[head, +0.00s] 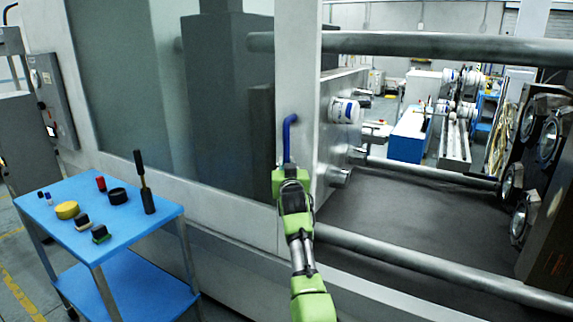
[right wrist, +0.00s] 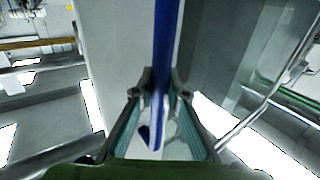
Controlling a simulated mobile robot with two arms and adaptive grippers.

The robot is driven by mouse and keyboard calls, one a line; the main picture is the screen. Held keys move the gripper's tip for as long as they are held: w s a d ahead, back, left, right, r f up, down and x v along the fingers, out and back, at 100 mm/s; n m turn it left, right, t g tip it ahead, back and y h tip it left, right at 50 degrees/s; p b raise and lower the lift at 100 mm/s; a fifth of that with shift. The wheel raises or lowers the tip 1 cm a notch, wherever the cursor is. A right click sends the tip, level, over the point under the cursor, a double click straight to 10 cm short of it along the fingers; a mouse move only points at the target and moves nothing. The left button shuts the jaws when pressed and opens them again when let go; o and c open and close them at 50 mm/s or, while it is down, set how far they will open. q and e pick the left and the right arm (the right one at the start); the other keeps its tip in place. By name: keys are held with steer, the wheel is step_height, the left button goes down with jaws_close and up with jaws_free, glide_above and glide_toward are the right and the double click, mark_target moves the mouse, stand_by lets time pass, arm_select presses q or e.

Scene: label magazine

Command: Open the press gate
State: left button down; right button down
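The press gate (head: 155,85) is a large glazed panel in a pale frame, at the left and centre of the head view. Its right frame post (head: 297,70) carries a blue bar handle (head: 289,135). To the right of this post the press interior shows uncovered. My right gripper (head: 289,167) is at the lower part of the handle. In the right wrist view the blue handle (right wrist: 166,40) runs between the two fingers, and the fingertips (right wrist: 162,75) close in on it from both sides. My left gripper is in neither view.
A blue cart (head: 130,217) with small pots, stamps and an upright dark tool stands at the left, in front of the gate. Thick steel bars (head: 430,47) cross the press interior. A grey control box (head: 50,95) is at the far left.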

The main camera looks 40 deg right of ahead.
steer(key=c, duration=2)
jaws_free()
steer(key=shift+w+a+f, duration=0.1)
steer(key=shift+a+f, duration=0.15)
steer(key=shift+f, duration=0.4)
steer(key=shift+c, duration=0.2)
steer(key=shift+o, duration=0.3)
steer(key=shift+a+r, duration=0.1)
steer(key=shift+r, duration=0.15)
steer(key=v, duration=1.2)
steer(key=shift+r, duration=0.1)
